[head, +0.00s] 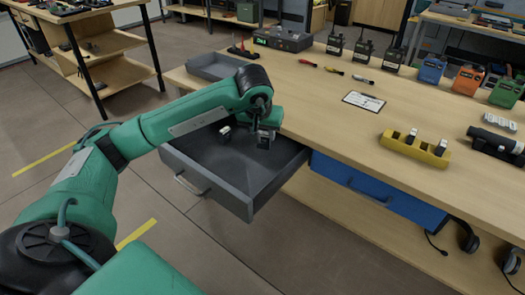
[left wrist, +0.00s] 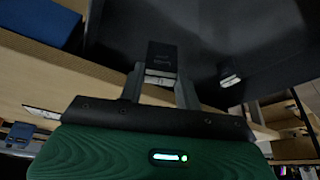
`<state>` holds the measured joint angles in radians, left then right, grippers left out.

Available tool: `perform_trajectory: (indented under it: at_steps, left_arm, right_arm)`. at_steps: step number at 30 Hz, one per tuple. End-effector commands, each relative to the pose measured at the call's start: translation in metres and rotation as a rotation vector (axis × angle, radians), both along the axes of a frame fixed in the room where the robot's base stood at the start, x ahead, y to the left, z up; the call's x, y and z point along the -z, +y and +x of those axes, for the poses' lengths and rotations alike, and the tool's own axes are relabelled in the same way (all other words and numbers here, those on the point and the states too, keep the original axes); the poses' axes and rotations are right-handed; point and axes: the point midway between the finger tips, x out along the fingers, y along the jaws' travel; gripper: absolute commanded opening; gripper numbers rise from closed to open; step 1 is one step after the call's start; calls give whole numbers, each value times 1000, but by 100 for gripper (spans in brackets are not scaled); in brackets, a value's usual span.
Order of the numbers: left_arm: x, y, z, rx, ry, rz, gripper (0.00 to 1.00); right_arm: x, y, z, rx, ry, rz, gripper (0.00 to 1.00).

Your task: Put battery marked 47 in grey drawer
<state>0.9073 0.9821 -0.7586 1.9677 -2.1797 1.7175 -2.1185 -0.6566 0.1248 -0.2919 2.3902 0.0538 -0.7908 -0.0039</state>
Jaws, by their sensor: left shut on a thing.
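My left gripper (head: 264,138) is shut on a small dark battery (left wrist: 160,62) with a pale end. In the head view it holds the battery inside the outline of the open grey drawer (head: 232,197). The drawer's dark inside (left wrist: 270,35) fills much of the left wrist view. I cannot tell whether the battery touches the drawer floor, and its number is not readable. A second battery (head: 225,130) with a pale end lies in the drawer, apart from the held one; it also shows in the left wrist view (left wrist: 230,76). My right gripper is not in view.
A closed blue drawer (head: 375,190) is right of the grey one. On the bench stand a yellow holder (head: 430,157) with batteries, a grey tray (head: 215,66), several radios (head: 362,50), and several coloured boxes (head: 467,80). A white card (head: 364,101) lies mid-bench.

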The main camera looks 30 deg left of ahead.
Motion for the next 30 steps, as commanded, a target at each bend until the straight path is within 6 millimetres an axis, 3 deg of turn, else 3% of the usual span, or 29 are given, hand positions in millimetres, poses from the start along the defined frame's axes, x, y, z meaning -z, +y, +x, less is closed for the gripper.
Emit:
perform_trajectory:
  at_steps: [13, 26, 27, 30]
  left_arm:
    - [56, 0, 0, 0, 2, 0, 6]
    - [63, 0, 0, 0, -1, 0, 6]
    - [63, 0, 0, 0, -1, 0, 36]
    - [62, 0, 0, 0, -1, 0, 55]
  right_arm:
    - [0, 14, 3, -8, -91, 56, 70]
    - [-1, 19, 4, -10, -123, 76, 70]
    - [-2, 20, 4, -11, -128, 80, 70]
    - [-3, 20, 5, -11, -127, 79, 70]
